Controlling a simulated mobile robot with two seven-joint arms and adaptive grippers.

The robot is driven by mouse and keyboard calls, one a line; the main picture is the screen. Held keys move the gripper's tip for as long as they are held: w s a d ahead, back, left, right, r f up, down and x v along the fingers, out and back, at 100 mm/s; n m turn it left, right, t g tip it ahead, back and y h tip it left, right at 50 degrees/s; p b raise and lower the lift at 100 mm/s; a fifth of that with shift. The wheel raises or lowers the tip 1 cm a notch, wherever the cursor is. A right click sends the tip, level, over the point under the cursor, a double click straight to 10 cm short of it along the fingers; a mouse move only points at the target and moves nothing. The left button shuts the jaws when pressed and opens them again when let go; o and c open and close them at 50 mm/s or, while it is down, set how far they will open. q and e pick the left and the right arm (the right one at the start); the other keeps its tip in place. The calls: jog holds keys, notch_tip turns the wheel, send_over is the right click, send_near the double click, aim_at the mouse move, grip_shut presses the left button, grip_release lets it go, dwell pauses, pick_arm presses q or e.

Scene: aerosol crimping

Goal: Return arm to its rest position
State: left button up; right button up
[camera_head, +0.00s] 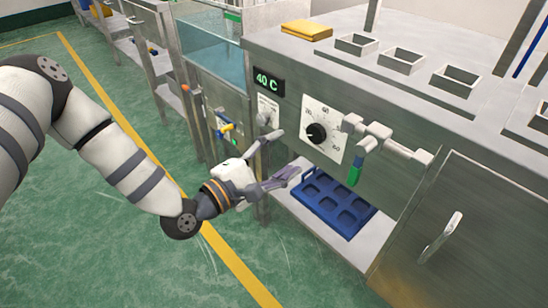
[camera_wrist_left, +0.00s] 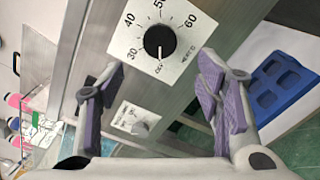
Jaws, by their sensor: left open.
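My left arm comes in from the left in the head view. Its gripper (camera_head: 284,156) is open and empty in front of the steel machine, below and left of the temperature dial (camera_head: 316,133). In the left wrist view the two purple-padded fingers (camera_wrist_left: 160,105) are spread apart, with the black knob of the dial (camera_wrist_left: 159,41) beyond and between them. The dial plate is white with numbers around the knob. Whether the fingers touch the panel is not clear, but nothing is between them. My right gripper is not in view.
A blue tray (camera_head: 333,203) with square pockets sits on a low shelf right of the gripper. A "40 C" display (camera_head: 269,81) and a small lower switch plate (camera_head: 267,111) are on the panel. A door handle (camera_head: 440,238) projects at right. Green floor at left is open.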

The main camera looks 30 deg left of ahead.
pick_arm(q)
jog(key=shift+v, duration=1.4)
